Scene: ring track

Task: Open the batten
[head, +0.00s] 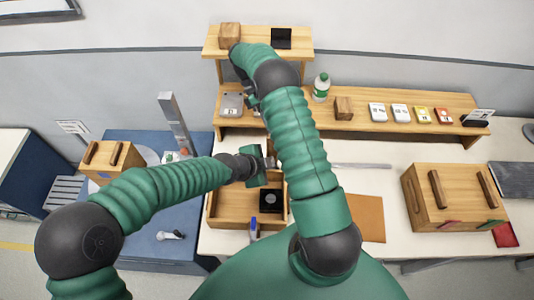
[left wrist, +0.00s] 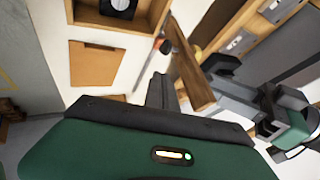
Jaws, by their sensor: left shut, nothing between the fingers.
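A wooden batten (left wrist: 190,72) shows as a narrow upright bar in the left wrist view, just right of my left gripper's fingers. In the head view a small part of the batten (head: 278,150) shows beside that gripper, partly hidden by my right arm. My left gripper (head: 269,162) is shut and empty. Its fingers in the left wrist view (left wrist: 161,90) lie close beside the batten; I cannot tell if they touch it. My right gripper (head: 252,98) is by the shelf, mostly hidden by its own arm, so its jaws are unclear.
An open wooden tray (head: 228,207) with a black square item lies below my left gripper. A wooden box with two bars (head: 455,198) stands right. A brown sheet (head: 367,218) lies flat between.

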